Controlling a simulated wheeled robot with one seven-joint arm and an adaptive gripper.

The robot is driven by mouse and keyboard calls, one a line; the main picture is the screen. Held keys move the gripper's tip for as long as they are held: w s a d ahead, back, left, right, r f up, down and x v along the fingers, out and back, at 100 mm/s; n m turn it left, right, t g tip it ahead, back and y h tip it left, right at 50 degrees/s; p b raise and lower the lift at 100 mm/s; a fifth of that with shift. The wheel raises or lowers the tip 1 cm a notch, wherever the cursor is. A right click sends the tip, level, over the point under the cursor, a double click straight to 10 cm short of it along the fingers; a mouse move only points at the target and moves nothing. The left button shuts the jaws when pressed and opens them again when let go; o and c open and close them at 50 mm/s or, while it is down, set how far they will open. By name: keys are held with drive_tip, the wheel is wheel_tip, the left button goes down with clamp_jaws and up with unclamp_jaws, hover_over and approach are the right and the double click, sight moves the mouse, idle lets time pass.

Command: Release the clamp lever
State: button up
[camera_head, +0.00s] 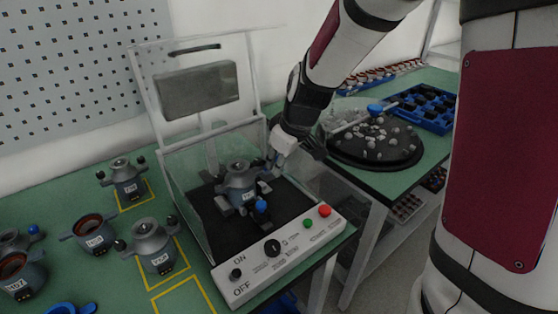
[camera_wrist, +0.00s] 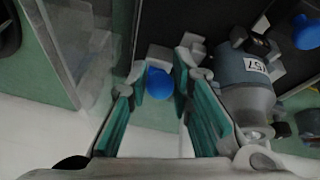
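A grey stator (camera_head: 240,182) sits in the clear-walled test box (camera_head: 212,254) with its lid raised. It also shows in the wrist view (camera_wrist: 240,85), with a white label. A blue ball knob (camera_wrist: 159,83), apparently the end of a clamp lever, shows between my fingertips in the wrist view. The lever's shaft is mostly hidden. My gripper (camera_wrist: 160,92) is open, with green-padded fingers on either side of the knob; I cannot tell if they touch it. In the head view my gripper (camera_head: 274,163) is beside the stator. A second blue knob (camera_head: 261,206) stands in front of the stator.
The control panel (camera_head: 278,256) with knobs, a green and a red button fronts the box. Clear box walls (camera_wrist: 85,50) stand close to my gripper. Several stators (camera_head: 154,246) stand on the left of the green table. A round dark tray (camera_head: 376,153) is at the right.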

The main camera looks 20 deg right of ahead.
clamp_jaws()
drive_tip(key=shift+r, duration=0.1)
drive_tip(key=p, duration=0.2)
drive_tip(key=g+p, duration=0.1)
drive_tip(key=p, duration=0.1)
drive_tip(key=shift+w+a+r, duration=0.2)
drive_tip(key=shift+w+r, duration=0.05)
drive_tip(key=shift+r, duration=0.15)
drive_tip(key=shift+w+a+r+g+h+p, duration=0.15)
drive_tip(key=shift+w+g+h+p, duration=0.35)
drive_tip(key=shift+g+p, duration=0.45)
drive_tip(key=shift+o, duration=2.1)
unclamp_jaws()
